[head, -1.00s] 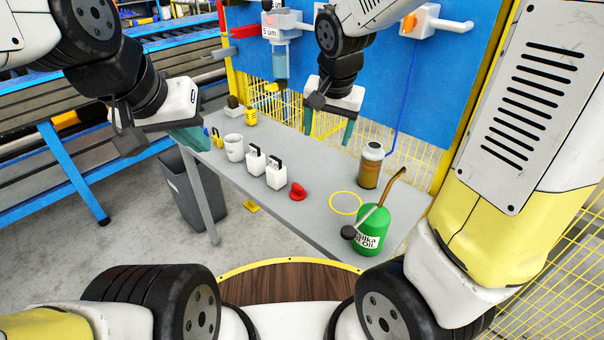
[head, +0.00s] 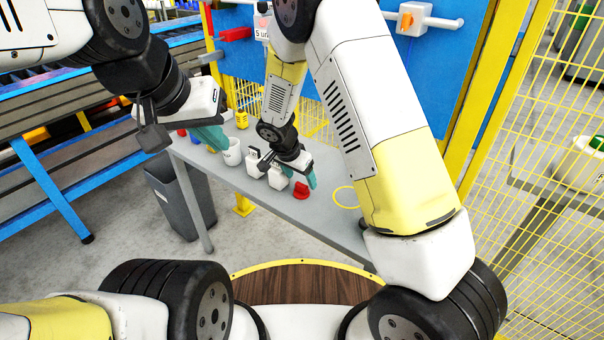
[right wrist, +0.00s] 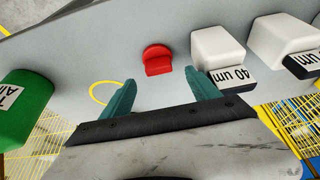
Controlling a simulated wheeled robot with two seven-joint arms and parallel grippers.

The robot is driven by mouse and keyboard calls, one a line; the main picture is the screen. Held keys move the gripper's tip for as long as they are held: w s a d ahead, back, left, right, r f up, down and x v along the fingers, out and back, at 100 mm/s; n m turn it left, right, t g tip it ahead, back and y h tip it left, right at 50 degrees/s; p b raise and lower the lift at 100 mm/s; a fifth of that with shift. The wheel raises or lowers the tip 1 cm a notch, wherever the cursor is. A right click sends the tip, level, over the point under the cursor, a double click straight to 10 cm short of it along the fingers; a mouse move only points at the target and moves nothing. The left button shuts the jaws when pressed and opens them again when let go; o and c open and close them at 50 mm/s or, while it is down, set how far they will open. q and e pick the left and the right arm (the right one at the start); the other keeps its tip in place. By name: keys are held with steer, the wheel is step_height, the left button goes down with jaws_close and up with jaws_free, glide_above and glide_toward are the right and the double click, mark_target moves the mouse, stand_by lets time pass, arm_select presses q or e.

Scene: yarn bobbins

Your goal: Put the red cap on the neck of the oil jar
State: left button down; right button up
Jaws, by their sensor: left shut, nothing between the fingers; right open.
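The red cap (head: 301,191) lies on the grey table just beside my right gripper (head: 298,178). In the right wrist view the red cap (right wrist: 157,60) lies ahead of my right gripper (right wrist: 158,96), roughly between the lines of its teal fingers. The right gripper is open and empty, apart from the cap. My left gripper (head: 213,138) is shut and empty, above the table's left end. The oil jar is hidden behind my right arm in the head view and is outside the right wrist view.
White blocks (right wrist: 217,48) marked 40 um stand close beside the cap. A white mug (head: 231,153) stands further left. A yellow ring (head: 346,197) marks the table right of the cap. A green can (right wrist: 22,105) shows at the left of the right wrist view.

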mark_target(302, 184)
steer(key=x, duration=0.4)
steer(key=shift+s+a+f, duration=0.1)
steer(key=shift+f, duration=0.15)
steer(key=shift+r, duration=0.1)
jaws_close()
